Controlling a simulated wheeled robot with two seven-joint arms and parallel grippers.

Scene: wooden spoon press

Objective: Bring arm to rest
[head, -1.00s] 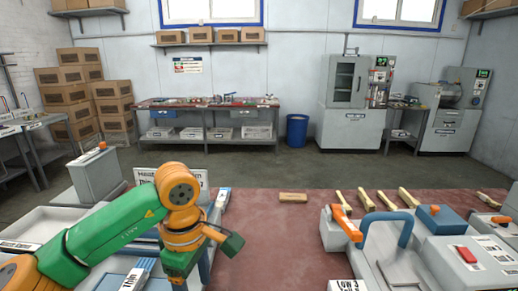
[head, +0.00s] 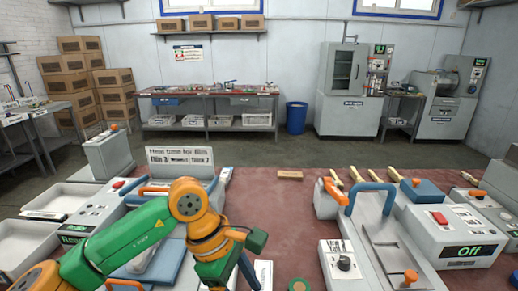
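My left arm, green and orange, comes in from the lower left over the red worktop (head: 285,220). Its wrist is bent down, and the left gripper (head: 228,279) points toward the bottom edge of the view. Its fingertips are cut off or hidden, so I cannot tell whether it is open or holds anything. My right gripper is not in view. A small round green and orange piece (head: 299,286) shows at the bottom edge; I cannot tell what it is. Several wooden spoon blanks (head: 355,174) lie at the worktop's back right.
A machine with a blue handle (head: 369,190) stands on the right, beside a box with a red button (head: 439,217) and a display reading "Off". A small wooden block (head: 290,175) lies at the back. White trays (head: 60,197) stand at left. The worktop's middle is mostly clear.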

